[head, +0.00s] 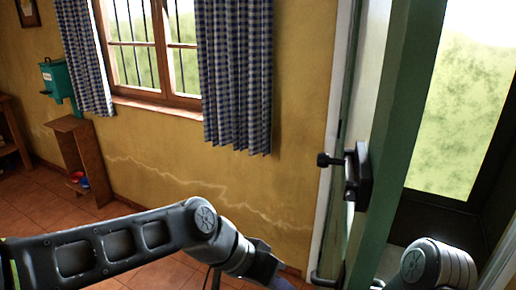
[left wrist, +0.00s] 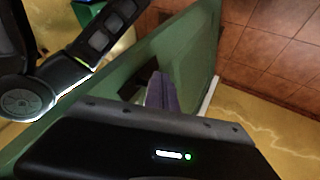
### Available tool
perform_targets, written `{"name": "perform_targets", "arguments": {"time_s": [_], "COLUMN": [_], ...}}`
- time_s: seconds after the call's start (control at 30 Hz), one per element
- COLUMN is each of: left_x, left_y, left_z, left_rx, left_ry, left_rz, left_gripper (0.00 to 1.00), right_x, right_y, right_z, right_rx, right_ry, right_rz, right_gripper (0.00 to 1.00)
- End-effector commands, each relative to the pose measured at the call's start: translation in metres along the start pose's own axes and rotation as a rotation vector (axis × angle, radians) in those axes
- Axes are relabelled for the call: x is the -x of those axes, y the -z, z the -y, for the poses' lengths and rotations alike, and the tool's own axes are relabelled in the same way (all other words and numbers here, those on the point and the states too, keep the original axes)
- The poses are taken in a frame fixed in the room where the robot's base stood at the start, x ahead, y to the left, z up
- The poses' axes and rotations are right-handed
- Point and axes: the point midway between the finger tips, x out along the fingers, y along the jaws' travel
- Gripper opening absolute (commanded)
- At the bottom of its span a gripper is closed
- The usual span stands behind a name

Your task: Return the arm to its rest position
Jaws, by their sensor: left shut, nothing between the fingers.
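My left arm reaches in from the left along the bottom of the head view. My left gripper (head: 280,283) is at its end, low in the picture and partly cut off by the bottom edge. It is left of the green door (head: 395,130) and appears apart from it. In the left wrist view, the purplish fingers of my left gripper (left wrist: 160,95) are together with nothing between them, in front of the green door panel (left wrist: 185,50). A rounded grey link of my right arm shows at the lower right of the head view; its gripper is out of view.
A black door handle (head: 357,175) sticks out from the door edge. A yellow wall (head: 170,160) with a window (head: 150,50) and checked curtains (head: 236,75) stands behind. A small wooden stand (head: 80,160) is at left. Tiled floor (head: 40,205) is clear.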

Motion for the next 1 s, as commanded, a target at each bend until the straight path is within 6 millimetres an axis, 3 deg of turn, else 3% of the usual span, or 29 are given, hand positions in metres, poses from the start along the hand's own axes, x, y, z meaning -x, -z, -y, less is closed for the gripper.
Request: {"name": "perform_targets", "arguments": {"time_s": [0.13, 0.2, 0.27, 0.37, 0.5, 0.67, 0.8, 0.9, 1.0], "left_x": [-0.006, -0.023, -0.046, -0.086, -0.137, -0.185, -0.216, -0.228, -0.236], "left_y": [0.024, 0.028, 0.022, -0.003, -0.061, -0.150, -0.234, -0.283, -0.318], "left_z": [0.020, 0.042, 0.070, 0.117, 0.170, 0.205, 0.210, 0.203, 0.195], "left_rx": [0.047, 0.094, 0.155, 0.256, 0.385, 0.520, 0.622, 0.678, 0.726], "left_ry": [0.065, 0.103, 0.139, 0.193, 0.250, 0.290, 0.299, 0.290, 0.280], "left_rz": [-0.128, -0.180, -0.211, -0.232, -0.217, -0.152, -0.050, 0.035, 0.101], "left_gripper": [0.00, 0.00, 0.00, 0.00, 0.00, 0.00, 0.00, 0.00, 0.00], "right_x": [0.000, 0.000, 0.000, 0.000, 0.000, 0.000, 0.000, 0.000, 0.000], "right_y": [0.000, 0.000, 0.000, 0.000, 0.000, 0.000, 0.000, 0.000, 0.000], "right_z": [0.000, 0.000, 0.000, 0.000, 0.000, 0.000, 0.000, 0.000, 0.000], "right_rx": [0.000, 0.000, 0.000, 0.000, 0.000, 0.000, 0.000, 0.000, 0.000], "right_ry": [0.001, 0.001, 0.001, 0.001, 0.001, 0.001, 0.001, 0.001, 0.001], "right_rz": [-0.001, -0.001, -0.001, -0.001, -0.001, 0.000, 0.000, -0.001, -0.001], "right_gripper": [0.36, 0.36, 0.36, 0.36, 0.36, 0.36, 0.36, 0.36, 0.36]}}
